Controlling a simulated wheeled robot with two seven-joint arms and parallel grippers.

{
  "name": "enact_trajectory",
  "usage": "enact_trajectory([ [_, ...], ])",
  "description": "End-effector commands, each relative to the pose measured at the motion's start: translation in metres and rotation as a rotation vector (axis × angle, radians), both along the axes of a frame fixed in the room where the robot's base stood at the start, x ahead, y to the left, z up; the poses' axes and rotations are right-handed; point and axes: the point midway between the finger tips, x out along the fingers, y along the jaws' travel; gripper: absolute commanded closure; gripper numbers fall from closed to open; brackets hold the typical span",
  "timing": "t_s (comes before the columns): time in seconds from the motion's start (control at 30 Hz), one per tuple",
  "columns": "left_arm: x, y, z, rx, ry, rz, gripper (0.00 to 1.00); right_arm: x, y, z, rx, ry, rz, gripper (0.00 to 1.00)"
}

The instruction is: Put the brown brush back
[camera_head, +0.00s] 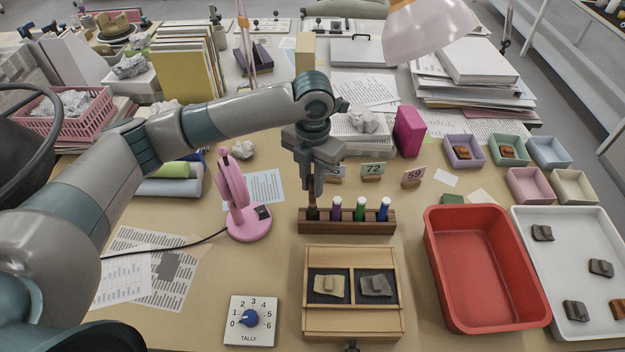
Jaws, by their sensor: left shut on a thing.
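My left gripper (315,190) points down over the left end of a dark wooden rack (345,226). It is shut on the brown brush (312,212), which is upright and mostly hidden by the fingers. The brush's lower part is at the rack's leftmost place; I cannot tell how deep it sits. A purple marker (336,206), a green marker (360,208) and a blue marker (384,208) stand in the rack to its right. My right gripper is not in view.
A light wooden box (352,253) with two sherds lies in front of the rack. A pink magnifier stand (243,215) stands to the left, a red tray (435,250) to the right. Number cards (373,170) stand behind. A tally dial (250,320) lies near the front.

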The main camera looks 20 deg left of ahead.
Motion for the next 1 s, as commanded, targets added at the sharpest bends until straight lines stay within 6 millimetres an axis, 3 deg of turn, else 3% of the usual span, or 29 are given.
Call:
enact_trajectory([
  [0.87, 0.000, 0.000, -0.012, 0.000, -0.001, 0.000, 1.00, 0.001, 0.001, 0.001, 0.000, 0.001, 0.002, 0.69],
  [0.9, 0.000, 0.000, -0.012, 0.000, 0.000, 0.000, 0.73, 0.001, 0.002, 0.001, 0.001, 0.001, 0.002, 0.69],
  [0.93, 0.000, 0.000, -0.012, 0.000, 0.000, 0.000, 0.66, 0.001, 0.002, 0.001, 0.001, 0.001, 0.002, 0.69],
  [1.0, 0.000, 0.000, -0.012, 0.000, 0.000, 0.000, 0.64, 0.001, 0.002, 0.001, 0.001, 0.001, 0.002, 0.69],
])
